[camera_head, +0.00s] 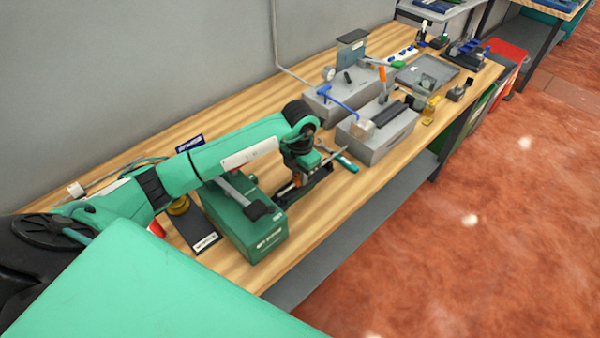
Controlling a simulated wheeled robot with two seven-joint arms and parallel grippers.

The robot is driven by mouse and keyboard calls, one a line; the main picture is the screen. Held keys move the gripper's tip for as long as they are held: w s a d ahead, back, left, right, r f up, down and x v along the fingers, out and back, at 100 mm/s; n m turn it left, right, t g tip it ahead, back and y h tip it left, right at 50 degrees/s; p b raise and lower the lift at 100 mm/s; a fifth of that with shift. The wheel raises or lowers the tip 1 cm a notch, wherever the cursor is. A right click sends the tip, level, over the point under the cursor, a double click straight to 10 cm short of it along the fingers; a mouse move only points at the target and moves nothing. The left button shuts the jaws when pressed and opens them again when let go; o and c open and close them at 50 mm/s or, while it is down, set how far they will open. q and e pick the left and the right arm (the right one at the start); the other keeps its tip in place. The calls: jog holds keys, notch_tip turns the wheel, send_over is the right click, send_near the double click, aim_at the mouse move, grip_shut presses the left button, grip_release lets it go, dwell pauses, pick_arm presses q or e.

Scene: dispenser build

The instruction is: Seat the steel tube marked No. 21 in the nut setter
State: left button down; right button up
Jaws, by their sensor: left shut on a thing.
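A green box-shaped machine (265,240) stands near the front edge of the bench, with a grey lever or arm on top. Its pale front lettering is too small to read surely, but it looks like the nut setter. My left arm reaches over it from the left. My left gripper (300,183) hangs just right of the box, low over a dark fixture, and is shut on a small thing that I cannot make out. I cannot tell any steel tube or No. 21 mark at this size. My right gripper is out of view.
A dark labelled plate (196,228) lies left of the green box. A teal-handled tool (346,162) lies to its right. Two grey machine blocks (385,136) and a grey tray (428,72) stand farther along the wooden bench (330,215). The bench's front strip is clear.

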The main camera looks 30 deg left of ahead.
aim_at(289, 187)
pick_arm(q)
jog(key=shift+s, duration=0.1)
jog(key=shift+s+a, duration=0.3)
jog(key=shift+s, duration=0.6)
jog(key=shift+s+a+p, duration=0.3)
jog(key=shift+s+a, duration=0.05)
jog(key=shift+s, duration=0.55)
jog(key=c, duration=0.9)
grip_release()
jog(key=shift+r, duration=0.15)
jog(key=shift+r+p, duration=0.75)
jog(key=shift+r, duration=0.5)
jog(key=shift+r+p, duration=1)
jog(key=shift+r, duration=1.1)
